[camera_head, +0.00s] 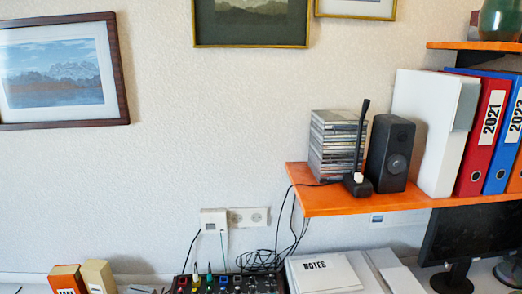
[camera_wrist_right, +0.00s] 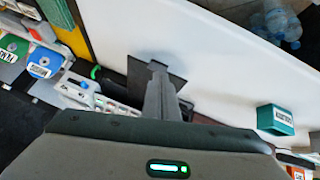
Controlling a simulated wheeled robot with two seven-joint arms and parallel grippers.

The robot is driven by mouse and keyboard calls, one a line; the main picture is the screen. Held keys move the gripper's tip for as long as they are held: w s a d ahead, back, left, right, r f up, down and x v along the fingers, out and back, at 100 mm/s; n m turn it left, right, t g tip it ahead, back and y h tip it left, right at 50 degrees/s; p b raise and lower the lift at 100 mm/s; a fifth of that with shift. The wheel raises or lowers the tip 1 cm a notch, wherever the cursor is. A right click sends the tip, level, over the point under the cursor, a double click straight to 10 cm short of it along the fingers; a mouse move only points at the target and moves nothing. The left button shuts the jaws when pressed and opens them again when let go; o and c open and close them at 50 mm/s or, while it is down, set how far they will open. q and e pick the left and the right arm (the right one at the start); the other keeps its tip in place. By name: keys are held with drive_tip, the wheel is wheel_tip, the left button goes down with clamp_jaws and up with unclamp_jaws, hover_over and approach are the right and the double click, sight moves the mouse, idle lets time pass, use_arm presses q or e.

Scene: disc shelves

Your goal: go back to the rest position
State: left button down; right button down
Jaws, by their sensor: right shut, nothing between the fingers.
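My right gripper (camera_wrist_right: 157,68) shows in the right wrist view, its grey fingers together and nothing between them. It points over a dark flat patch (camera_wrist_right: 181,88) at the edge of a white surface (camera_wrist_right: 215,60). Whether it touches anything there I cannot tell. Neither gripper shows in the head view, and my left gripper is in no view.
In the head view, an orange shelf (camera_head: 335,201) holds cases (camera_head: 336,145), a speaker (camera_head: 390,153) and binders (camera_head: 482,137) above a cluttered desk.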

drive_tip(key=s+a+m+g+y, duration=0.1)
drive_tip(key=s+a+g, duration=0.15)
drive_tip(key=s, duration=0.65)
drive_tip(key=s+a+g, duration=0.2)
drive_tip(key=s+a, duration=0.2)
drive_tip(key=s, duration=0.4)
wheel_tip(320, 180, down, 31)
drive_tip(key=s+g+b, duration=0.1)
drive_tip(key=b, duration=0.3)
drive_tip(key=s+d+f+g+b, duration=0.1)
drive_tip(key=s+d+f+b, duration=0.1)
drive_tip(key=s+f, duration=1.6)
wheel_tip(320, 180, down, 3)
drive_tip(key=shift+s+d+f+b, duration=0.15)
drive_tip(key=shift+s+d+b, duration=0.1)
drive_tip(key=shift+d+b, duration=0.25)
